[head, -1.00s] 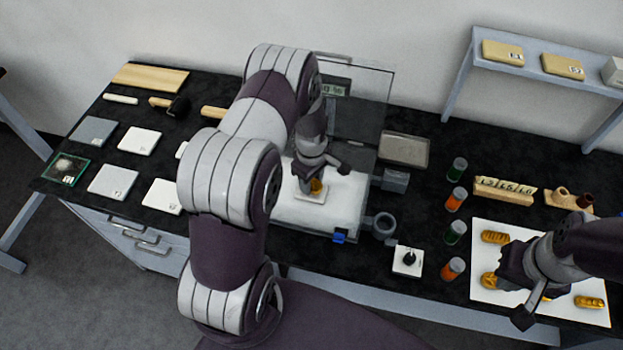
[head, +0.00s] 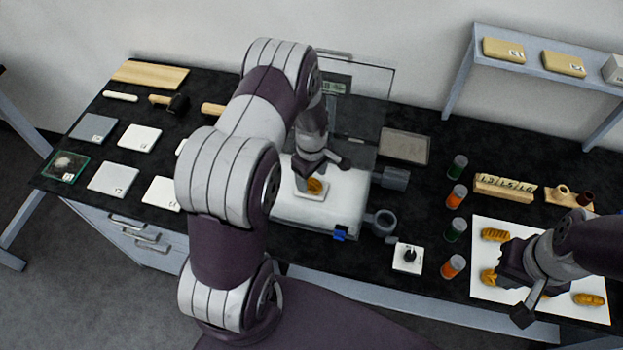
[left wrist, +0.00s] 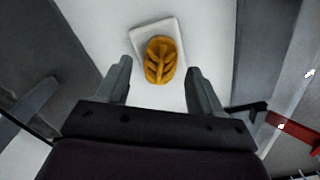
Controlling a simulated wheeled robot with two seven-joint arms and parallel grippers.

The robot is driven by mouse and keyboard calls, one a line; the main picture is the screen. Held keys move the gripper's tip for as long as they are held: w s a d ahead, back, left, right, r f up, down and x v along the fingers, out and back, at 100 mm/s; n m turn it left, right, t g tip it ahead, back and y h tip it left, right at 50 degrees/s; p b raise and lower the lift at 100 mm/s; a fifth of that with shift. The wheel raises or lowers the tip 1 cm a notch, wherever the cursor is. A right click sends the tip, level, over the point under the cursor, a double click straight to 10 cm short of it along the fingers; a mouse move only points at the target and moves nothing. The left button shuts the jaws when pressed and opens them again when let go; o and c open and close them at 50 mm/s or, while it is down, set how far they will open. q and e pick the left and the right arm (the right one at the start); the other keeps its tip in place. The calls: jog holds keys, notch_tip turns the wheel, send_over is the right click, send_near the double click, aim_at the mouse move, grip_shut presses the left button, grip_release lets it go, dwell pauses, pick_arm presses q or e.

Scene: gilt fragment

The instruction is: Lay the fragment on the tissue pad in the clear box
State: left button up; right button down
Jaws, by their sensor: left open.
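A gilt, leaf-like fragment (head: 316,187) lies on a small white tray on the white top of a bench instrument; it also shows in the left wrist view (left wrist: 161,60), with the white tray (left wrist: 142,34) under it. My left gripper (left wrist: 158,68) is open and empty above it, with the fragment showing between and just beyond the fingertips. A clear box (head: 83,168) with green edges sits at the far left of the bench, with a pale wad and a label inside. My right gripper (head: 522,300) hangs over the white sheet; its jaw opening is unclear.
Several flat white and grey squares (head: 113,179) lie beside the clear box. A white sheet (head: 540,240) at right holds more gilt pieces. A clear upright panel (head: 365,100) stands behind the instrument. Green and orange vials (head: 455,196) stand right of it. My left arm crosses the bench.

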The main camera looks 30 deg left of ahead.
aim_at(313, 184)
pick_arm(q)
notch_tip(313, 184, up, 11)
jog(key=b, duration=0.2)
jog(key=s+d+r+m, duration=0.3)
jog(key=s+d+m, duration=0.1)
jog(key=s+m, duration=0.2)
jog(key=s+d+r+m+t, duration=0.1)
jog(key=s+d+r+m, duration=0.2)
jog(key=s+m, duration=0.4)
jog(key=d+m, duration=0.1)
jog(key=m, duration=0.1)
jog(key=shift+s+d+m, duration=0.15)
jog(key=shift+s+m, duration=0.1)
jog(key=shift+m, duration=0.05)
jog(key=shift+s, duration=0.2)
jog(key=shift+w, duration=0.1)
